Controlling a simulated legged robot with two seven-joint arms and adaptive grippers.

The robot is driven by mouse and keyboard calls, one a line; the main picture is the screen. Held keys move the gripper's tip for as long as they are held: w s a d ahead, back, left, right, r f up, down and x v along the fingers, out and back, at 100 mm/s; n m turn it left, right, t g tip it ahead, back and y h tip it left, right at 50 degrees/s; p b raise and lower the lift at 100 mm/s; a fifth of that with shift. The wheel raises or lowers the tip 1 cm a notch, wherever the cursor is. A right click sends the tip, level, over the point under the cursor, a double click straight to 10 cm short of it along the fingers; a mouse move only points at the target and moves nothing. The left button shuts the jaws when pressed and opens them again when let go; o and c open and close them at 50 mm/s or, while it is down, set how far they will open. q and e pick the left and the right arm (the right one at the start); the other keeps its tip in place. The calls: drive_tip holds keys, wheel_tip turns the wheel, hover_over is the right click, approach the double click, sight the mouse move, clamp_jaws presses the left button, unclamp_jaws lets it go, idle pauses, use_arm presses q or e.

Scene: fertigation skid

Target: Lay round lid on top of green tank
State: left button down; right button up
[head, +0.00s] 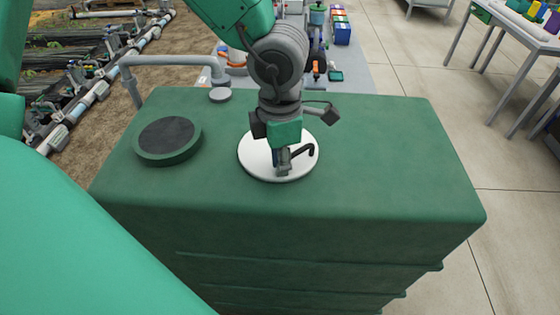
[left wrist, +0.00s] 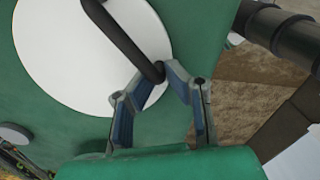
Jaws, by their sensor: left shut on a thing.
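The green tank (head: 390,160) fills the middle of the head view, with a broad flat top. The round lid (head: 250,152) is a white disc with a black bent handle (head: 304,150). It appears level over the middle of the tank top, right of the rimmed dark opening; I cannot tell whether it touches the tank. My left gripper (head: 282,168) points down over the lid and is shut on its handle. In the left wrist view the fingers (left wrist: 170,88) are at the end of the handle (left wrist: 120,38), above the white lid (left wrist: 60,60). The gripper hides part of the lid.
A dark round opening or cover with a raised green rim (head: 168,156) is on the tank's left top. A grey pipe (head: 175,61) meets the tank's back left. Bins and tools stand behind the tank, and a table (head: 520,40) is at the right. The tank's right top is clear.

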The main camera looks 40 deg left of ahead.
use_arm(q)
drive_tip(key=shift+d+r, duration=0.1)
drive_tip(key=shift+d, duration=0.85)
drive_tip(key=c, duration=1.6)
unclamp_jaws()
drive_tip(key=shift+a+f, duration=0.2)
drive_tip(key=shift+a, duration=0.55)
drive_tip(key=shift+a+r, duration=0.1)
drive_tip(key=shift+a, duration=0.05)
drive_tip(key=shift+r, duration=0.35)
wheel_tip(320, 180, up, 11)
drive_tip(key=p, duration=0.1)
drive_tip(key=shift+r, duration=0.15)
use_arm(e)
drive_tip(key=shift+d+r, duration=0.2)
drive_tip(key=shift+r, duration=0.4)
